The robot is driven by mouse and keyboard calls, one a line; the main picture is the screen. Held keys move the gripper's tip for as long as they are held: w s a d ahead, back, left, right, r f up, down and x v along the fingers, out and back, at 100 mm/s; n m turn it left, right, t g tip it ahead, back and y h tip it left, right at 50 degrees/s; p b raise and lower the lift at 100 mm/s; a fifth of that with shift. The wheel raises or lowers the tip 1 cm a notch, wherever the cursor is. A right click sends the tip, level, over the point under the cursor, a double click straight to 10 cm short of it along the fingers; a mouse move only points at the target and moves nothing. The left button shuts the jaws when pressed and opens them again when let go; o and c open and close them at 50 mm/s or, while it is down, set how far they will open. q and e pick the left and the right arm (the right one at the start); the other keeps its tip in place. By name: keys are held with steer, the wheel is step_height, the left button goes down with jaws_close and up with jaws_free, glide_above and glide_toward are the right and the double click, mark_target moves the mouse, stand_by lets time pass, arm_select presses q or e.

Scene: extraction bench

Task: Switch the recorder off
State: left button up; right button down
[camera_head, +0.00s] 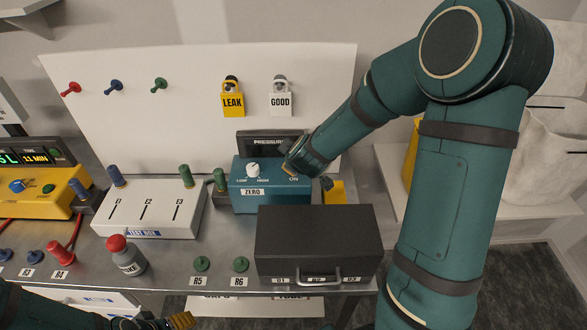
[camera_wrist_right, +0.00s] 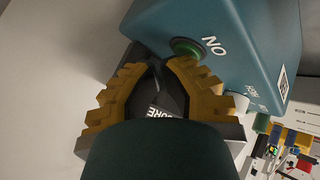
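No label reading recorder is legible. A blue instrument box (camera_head: 243,190) stands mid-bench, with a white LOW/HIGH knob (camera_head: 253,169), a ZERO label and an ON mark. Behind it is a dark PRESSURE display (camera_head: 262,140). My right gripper (camera_head: 291,175) is over the box's right side, near the ON mark. In the right wrist view, the gripper's yellow fingers (camera_wrist_right: 158,68) have a gap between their tips and hold nothing visible. A green button (camera_wrist_right: 187,48) beside the ON lettering lies just beyond the right-hand finger. My left gripper (camera_head: 170,322) is low at the front edge, partly cut off.
A dark case with a handle (camera_head: 315,238) stands in front of the blue box. A white test box (camera_head: 150,215), a red-capped bottle (camera_head: 125,257) and a yellow meter (camera_head: 40,193) are to the left. LEAK (camera_head: 232,104) and GOOD (camera_head: 281,103) tags hang on the back panel.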

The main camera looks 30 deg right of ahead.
steer(key=shift+r+p, duration=0.85)
steer(key=shift+p, duration=0.15)
step_height(320, 180, up, 5)
steer(key=p, duration=0.5)
steer(key=shift+p, duration=0.35)
